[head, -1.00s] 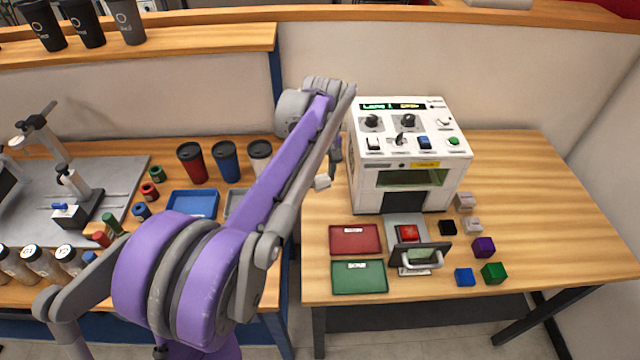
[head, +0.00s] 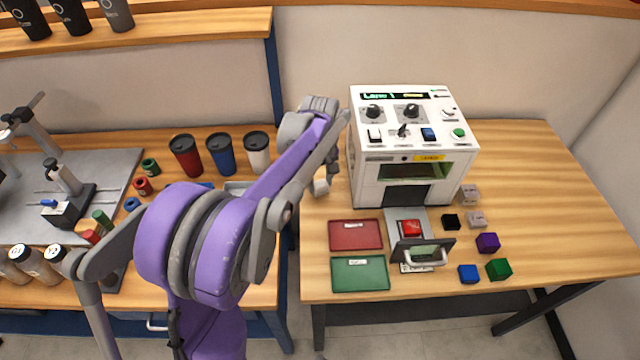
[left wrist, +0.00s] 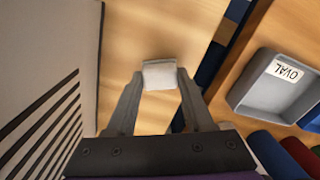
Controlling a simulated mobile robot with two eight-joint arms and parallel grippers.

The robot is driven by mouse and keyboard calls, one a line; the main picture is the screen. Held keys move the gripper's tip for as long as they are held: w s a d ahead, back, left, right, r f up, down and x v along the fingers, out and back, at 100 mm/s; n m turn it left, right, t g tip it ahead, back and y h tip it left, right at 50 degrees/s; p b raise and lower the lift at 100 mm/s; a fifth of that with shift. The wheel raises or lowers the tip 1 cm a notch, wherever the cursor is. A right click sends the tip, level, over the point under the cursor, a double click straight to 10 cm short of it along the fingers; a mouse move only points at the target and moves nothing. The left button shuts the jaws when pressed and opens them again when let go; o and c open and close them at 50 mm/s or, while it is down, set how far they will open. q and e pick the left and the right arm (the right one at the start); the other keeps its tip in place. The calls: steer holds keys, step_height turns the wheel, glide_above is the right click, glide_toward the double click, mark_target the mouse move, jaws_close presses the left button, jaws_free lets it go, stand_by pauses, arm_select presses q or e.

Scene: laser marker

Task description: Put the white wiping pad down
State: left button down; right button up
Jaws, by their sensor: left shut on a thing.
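My left gripper (head: 327,168) points down just left of the laser marker, over the left edge part of the right table. It is shut on the white wiping pad (head: 321,187). In the left wrist view the pad (left wrist: 160,74) is a small white block between the fingertips (left wrist: 160,80), with bare wood beyond it. I cannot tell whether the pad touches the table. My right gripper is not in view.
The white laser marker (head: 372,185) stands close to the right of the gripper. Red (head: 356,246) and green trays (head: 360,285) lie in front. A grey tray marked OVAL (left wrist: 285,100) is on the neighbouring table, across a gap. Several cubes lie right of the marker's slide.

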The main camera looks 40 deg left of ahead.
arm_select(q)
steer(key=shift+f, duration=0.6)
steer(key=shift+f, duration=0.15)
steer(key=shift+c, duration=1.4)
jaws_free()
